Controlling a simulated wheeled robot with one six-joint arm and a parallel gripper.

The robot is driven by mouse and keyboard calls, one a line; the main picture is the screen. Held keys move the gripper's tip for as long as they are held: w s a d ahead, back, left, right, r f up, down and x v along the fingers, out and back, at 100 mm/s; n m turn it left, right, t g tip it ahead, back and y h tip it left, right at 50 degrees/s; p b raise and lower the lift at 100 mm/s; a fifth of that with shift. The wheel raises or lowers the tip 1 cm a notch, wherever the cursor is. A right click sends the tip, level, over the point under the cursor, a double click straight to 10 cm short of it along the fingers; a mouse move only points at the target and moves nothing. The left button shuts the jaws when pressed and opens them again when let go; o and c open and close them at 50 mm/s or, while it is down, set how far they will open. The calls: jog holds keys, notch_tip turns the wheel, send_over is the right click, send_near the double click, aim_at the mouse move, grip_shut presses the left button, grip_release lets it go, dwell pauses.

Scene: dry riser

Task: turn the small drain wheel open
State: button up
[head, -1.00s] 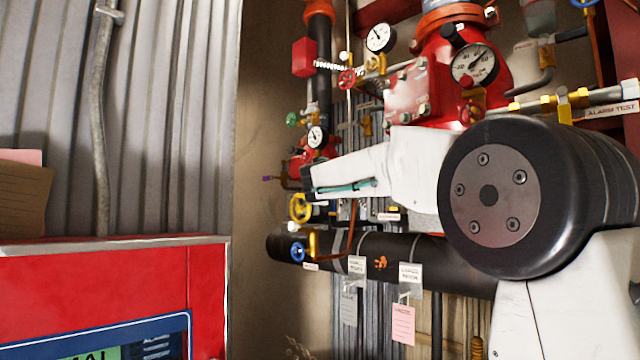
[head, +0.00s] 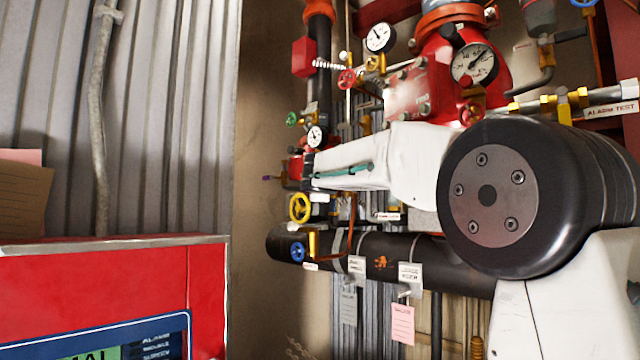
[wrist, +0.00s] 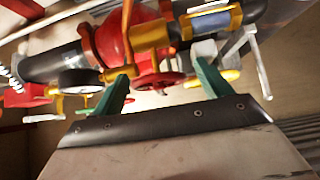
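Several small handwheels show; no label I can read tells which is the drain wheel. In the head view a yellow wheel (head: 300,208) stands above a blue wheel (head: 297,252), left of my arm. Whether a finger touches the red wheel cannot be told. My arm hides part of the pipework in the head view.
A black horizontal pipe (head: 380,262) with hanging tags runs below my arm. Gauges (head: 474,64) and a red valve body (head: 420,90) stand above it. A red cabinet (head: 100,290) fills the lower left. A bare wall strip lies between the cabinet and pipes.

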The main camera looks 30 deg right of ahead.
jog(key=v, duration=0.7)
jog(key=shift+s+a, duration=0.2)
jog(key=shift+s, duration=0.15)
jog(key=shift+f, duration=0.1)
